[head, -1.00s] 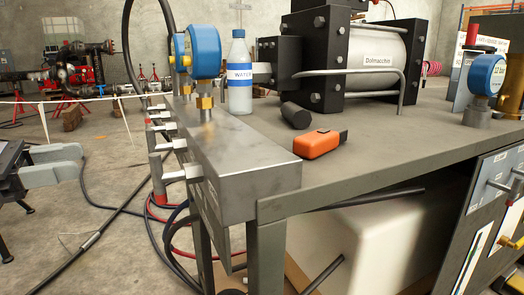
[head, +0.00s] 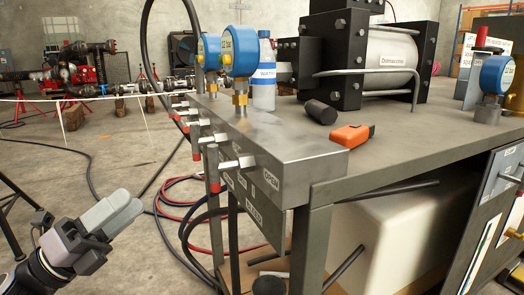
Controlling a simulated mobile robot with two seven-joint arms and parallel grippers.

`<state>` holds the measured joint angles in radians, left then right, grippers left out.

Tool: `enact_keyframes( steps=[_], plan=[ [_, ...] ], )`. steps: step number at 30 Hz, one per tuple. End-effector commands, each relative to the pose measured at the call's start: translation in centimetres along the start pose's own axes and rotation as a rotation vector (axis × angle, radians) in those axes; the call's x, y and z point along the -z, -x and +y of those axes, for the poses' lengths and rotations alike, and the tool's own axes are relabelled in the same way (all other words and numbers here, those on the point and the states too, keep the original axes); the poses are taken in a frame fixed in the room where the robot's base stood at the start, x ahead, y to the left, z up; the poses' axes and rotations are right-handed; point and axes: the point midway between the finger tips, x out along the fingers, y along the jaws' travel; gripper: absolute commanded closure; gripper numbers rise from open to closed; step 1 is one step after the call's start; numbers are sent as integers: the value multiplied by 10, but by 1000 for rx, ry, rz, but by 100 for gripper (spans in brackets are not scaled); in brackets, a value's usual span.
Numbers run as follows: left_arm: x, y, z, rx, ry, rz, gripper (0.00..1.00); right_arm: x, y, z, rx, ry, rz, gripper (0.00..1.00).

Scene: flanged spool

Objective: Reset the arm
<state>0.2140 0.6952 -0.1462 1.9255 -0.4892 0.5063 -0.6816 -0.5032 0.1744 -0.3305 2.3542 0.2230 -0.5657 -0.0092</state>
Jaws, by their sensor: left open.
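My left gripper (head: 129,203) is at the lower left of the head view, over the concrete floor and left of the workbench (head: 420,160). Its two grey fingers point up and to the right. They look close together from this angle, with nothing seen between them. The gripper is open, empty and clear of the bench and its valve block (head: 262,150). My right gripper is not in view.
The bench holds blue gauges (head: 240,50), a water bottle (head: 263,75), an orange tool (head: 351,138), a black cylinder (head: 320,112) and a large pump (head: 385,50). Hoses (head: 182,200) lie on the floor beside the bench. Open floor lies further left.

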Motion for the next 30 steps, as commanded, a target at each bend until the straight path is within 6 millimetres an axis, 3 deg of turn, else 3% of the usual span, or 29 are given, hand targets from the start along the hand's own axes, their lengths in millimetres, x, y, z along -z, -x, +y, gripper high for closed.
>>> enact_keyframes(
  steps=[1,5,10,14,19,21,30],
  plan=[
    [18,5,11,-23,193,-80,54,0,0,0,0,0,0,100],
    [59,21,41,-107,678,-295,54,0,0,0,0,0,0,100],
    [129,53,73,-244,1301,-572,54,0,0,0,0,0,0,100],
    [190,76,81,-354,1721,-762,54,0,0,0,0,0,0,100],
    [267,97,67,-498,2199,-980,54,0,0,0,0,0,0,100],
    [255,91,56,-511,2189,-1001,54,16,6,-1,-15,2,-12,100],
    [226,89,34,-548,2121,-1093,54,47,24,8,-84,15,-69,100]
  ],
)
